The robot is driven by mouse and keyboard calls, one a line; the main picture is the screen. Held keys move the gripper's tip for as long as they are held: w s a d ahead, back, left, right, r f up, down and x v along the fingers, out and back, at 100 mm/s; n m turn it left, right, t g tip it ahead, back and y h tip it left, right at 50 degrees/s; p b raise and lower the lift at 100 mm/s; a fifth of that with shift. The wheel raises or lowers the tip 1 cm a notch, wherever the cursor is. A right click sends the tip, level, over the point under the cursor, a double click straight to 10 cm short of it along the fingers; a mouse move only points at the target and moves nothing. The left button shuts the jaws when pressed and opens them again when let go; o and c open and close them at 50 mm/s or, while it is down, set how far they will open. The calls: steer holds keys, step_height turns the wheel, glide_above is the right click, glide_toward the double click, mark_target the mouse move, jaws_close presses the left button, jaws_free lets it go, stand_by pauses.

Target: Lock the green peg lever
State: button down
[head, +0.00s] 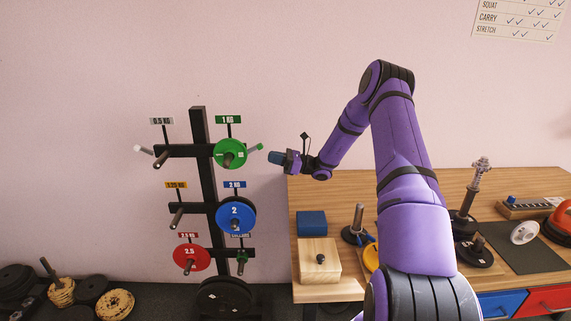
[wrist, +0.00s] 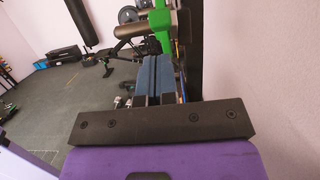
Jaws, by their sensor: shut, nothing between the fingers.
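The green peg lever (head: 255,148) sticks out to the right and slightly up beside the green 1 KG plate (head: 238,159), which hangs on the upper right peg of the black rack (head: 199,125). My gripper (head: 272,157) is just right of the lever's outer end, its blue fingers pointing left toward it. In the wrist view my gripper (wrist: 153,72) is shut with nothing between the fingers. A green part (wrist: 160,22) lies just beyond the fingertips there, close to them; I cannot tell whether they touch.
A pale-ended lever (head: 143,150) is at the rack's upper left peg. A blue plate (head: 234,217) and a red plate (head: 191,257) hang lower. The wooden table (head: 335,187) stands right of the rack, holding a blue block (head: 311,222) and a wooden block (head: 319,258).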

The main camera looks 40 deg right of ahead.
steer(key=shift+w+a+r, duration=0.2)
steer(key=shift+a+r, duration=0.1)
steer(key=shift+r, duration=0.25)
steer(key=shift+w+a+r, duration=0.15)
steer(key=shift+a+r, duration=0.1)
steer(key=shift+r, duration=0.3)
